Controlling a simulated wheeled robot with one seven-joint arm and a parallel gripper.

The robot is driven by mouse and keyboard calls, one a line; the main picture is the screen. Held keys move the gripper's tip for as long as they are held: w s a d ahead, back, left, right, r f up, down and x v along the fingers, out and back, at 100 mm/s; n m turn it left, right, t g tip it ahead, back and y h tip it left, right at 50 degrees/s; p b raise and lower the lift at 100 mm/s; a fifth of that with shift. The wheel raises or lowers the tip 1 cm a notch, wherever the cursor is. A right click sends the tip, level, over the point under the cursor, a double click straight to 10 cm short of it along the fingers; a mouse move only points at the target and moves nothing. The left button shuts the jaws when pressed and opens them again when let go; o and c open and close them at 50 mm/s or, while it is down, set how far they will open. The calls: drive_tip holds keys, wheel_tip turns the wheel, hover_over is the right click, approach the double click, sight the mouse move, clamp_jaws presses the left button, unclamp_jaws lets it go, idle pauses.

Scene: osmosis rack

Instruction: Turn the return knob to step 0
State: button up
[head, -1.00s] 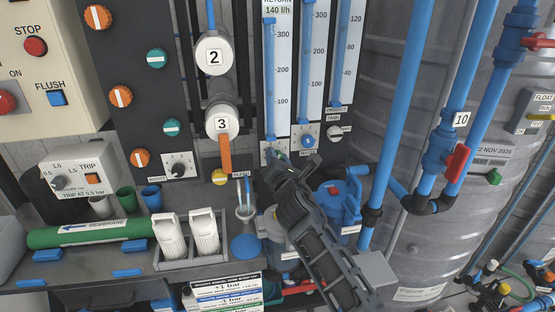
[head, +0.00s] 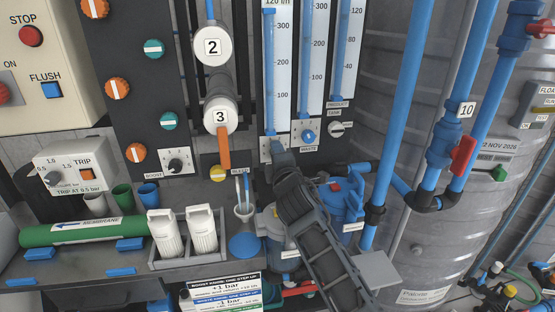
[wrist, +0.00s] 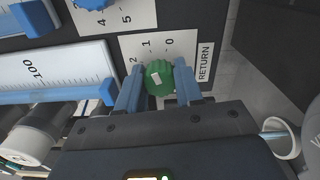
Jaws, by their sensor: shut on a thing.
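The green return knob (wrist: 159,78) sits on a white plate (wrist: 185,48) marked RETURN, with the figures 2, 1 and 0 along it. A small white mark shows on the knob's face; I cannot tell exactly which figure it points to. My gripper (wrist: 160,88) has its blue fingers on both sides of the knob and is shut on it. In the head view my gripper (head: 278,147) reaches up to the panel under the left flow tube and hides the knob.
The blue waste knob (head: 308,136) is close on the right, with a white product knob (head: 336,129) beyond it. The orange handle (head: 224,148) of valve 3 hangs to the left. Blue housings (head: 345,203) and a vertical blue pipe (head: 397,110) stand right of my arm.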

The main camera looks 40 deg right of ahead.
drive_tip(key=m, duration=0.1)
drive_tip(key=m+b, duration=0.1)
drive_tip(key=m, duration=0.1)
drive_tip(key=m+b, duration=0.1)
drive_tip(key=shift+f+m, duration=0.25)
drive_tip(key=shift+m, duration=0.05)
drive_tip(key=shift+m+b, duration=1)
drive_tip(key=shift+m, duration=0.6)
drive_tip(key=o, duration=1)
drive_tip(key=shift+r, duration=0.15)
drive_tip(key=shift+o, duration=0.2)
drive_tip(key=v, duration=0.7)
drive_tip(key=shift+s+a+b, duration=0.25)
drive_tip(key=shift+s+b, duration=0.1)
